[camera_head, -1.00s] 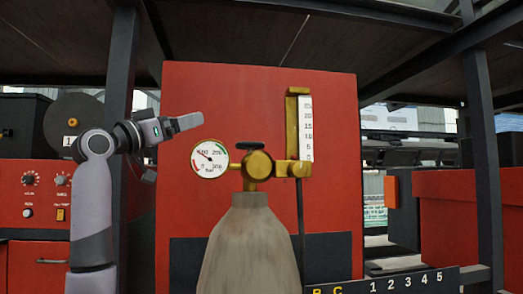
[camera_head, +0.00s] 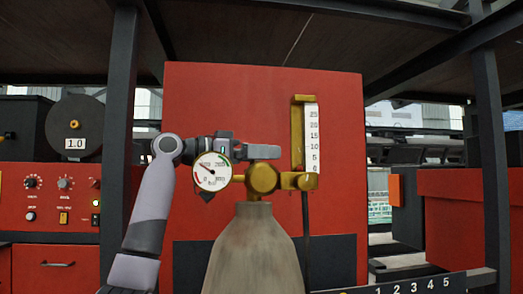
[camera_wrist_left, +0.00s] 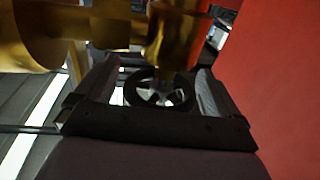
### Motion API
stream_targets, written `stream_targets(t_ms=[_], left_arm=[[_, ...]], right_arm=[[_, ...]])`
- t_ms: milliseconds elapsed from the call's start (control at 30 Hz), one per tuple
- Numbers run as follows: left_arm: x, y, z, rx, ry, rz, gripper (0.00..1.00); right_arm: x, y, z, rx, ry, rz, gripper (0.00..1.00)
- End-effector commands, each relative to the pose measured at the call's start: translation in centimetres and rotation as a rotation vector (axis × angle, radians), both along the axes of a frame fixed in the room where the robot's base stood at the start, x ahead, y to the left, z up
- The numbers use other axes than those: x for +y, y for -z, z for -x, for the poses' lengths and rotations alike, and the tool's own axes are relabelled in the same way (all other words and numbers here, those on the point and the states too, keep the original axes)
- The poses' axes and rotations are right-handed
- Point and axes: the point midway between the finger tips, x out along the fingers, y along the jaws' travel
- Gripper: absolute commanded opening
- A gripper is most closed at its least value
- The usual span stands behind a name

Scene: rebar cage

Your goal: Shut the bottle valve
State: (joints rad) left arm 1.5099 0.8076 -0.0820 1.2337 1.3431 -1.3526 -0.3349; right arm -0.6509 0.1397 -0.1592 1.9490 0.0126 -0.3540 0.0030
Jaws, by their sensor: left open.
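The grey gas bottle (camera_head: 255,250) stands upright with a brass valve body (camera_head: 262,178) on top. My left gripper (camera_head: 264,152) is level with the top of the valve and hides the handwheel in the head view. In the left wrist view the dark spoked handwheel (camera_wrist_left: 160,92) lies between the two open fingers of the left gripper (camera_wrist_left: 157,80). I cannot tell whether either finger touches it. My right gripper is not in view.
A brass flow gauge with a white scale (camera_head: 312,138) stands right of the valve. A red panel (camera_head: 220,90) rises close behind the bottle. A red control box (camera_head: 50,195) with knobs is at the left. A numbered dark strip (camera_head: 410,286) lies at the lower right.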

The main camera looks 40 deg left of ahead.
Motion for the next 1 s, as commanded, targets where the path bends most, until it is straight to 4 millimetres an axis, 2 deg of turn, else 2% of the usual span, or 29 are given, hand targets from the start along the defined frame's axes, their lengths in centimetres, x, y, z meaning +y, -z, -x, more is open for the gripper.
stream_targets(t_ms=[100, 367, 533, 1000], left_arm=[[-0.32, -0.02, -0.64, 0.000, 0.000, 0.000, 0.96], [-0.36, 0.04, -0.73, -0.001, -0.002, 0.000, 0.96], [-0.34, 0.03, -0.71, -0.001, -0.002, 0.000, 0.41], [-0.46, -0.03, -0.65, -0.001, 0.081, 0.002, 0.41]], right_arm=[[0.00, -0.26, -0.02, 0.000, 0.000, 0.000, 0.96], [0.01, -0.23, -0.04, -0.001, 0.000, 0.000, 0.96], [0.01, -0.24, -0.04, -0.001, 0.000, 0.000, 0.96], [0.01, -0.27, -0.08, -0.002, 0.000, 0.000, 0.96]])
